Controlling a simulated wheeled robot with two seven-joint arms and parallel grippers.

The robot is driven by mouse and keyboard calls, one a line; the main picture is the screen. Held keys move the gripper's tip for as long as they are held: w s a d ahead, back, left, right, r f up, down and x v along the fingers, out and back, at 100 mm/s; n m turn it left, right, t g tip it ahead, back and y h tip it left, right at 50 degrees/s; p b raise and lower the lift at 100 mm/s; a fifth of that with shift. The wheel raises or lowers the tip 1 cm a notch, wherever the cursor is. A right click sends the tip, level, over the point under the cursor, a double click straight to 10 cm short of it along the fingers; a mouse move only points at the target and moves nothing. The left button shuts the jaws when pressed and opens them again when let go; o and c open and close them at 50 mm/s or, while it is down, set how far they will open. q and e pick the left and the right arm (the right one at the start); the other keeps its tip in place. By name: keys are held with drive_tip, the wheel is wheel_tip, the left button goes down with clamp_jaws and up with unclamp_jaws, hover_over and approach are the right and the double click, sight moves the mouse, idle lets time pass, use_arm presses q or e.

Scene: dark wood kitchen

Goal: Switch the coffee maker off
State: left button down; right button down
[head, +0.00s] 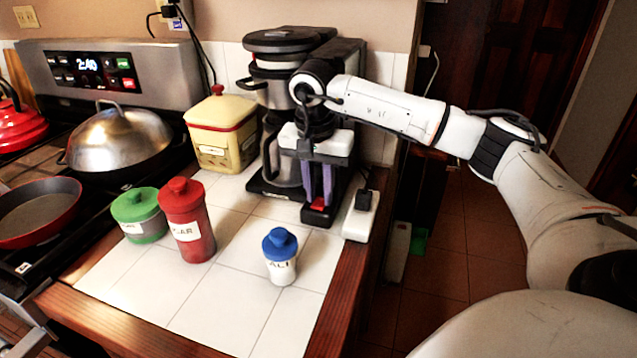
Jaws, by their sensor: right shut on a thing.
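The coffee maker (283,40) stands at the back right of the white tiled counter, with a metal carafe (283,155) in it. A red switch (318,204) sits on the low black front part of its base. My right gripper (319,200) points down over this part, its purple fingers shut with their tips at the red switch. The fingers and the gripper body partly hide the switch and the machine's right side. I cannot tell the switch's on or off position. My left gripper is not in view.
A white power strip (360,215) with a black plug lies right of the coffee maker at the counter edge. A blue-lidded shaker (281,258), red canister (187,222), green canister (139,212) and yellow box (221,130) stand to the left. The front tiles are clear.

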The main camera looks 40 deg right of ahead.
sight(318, 206)
drive_tip(key=c, duration=1.6)
unclamp_jaws()
drive_tip(key=shift+o, duration=0.2)
drive_tip(key=shift+r, duration=0.1)
wheel_tip(318, 206, up, 10)
drive_tip(key=a, duration=0.1)
drive_tip(key=shift+s, duration=0.3)
drive_tip(key=shift+s, duration=0.1)
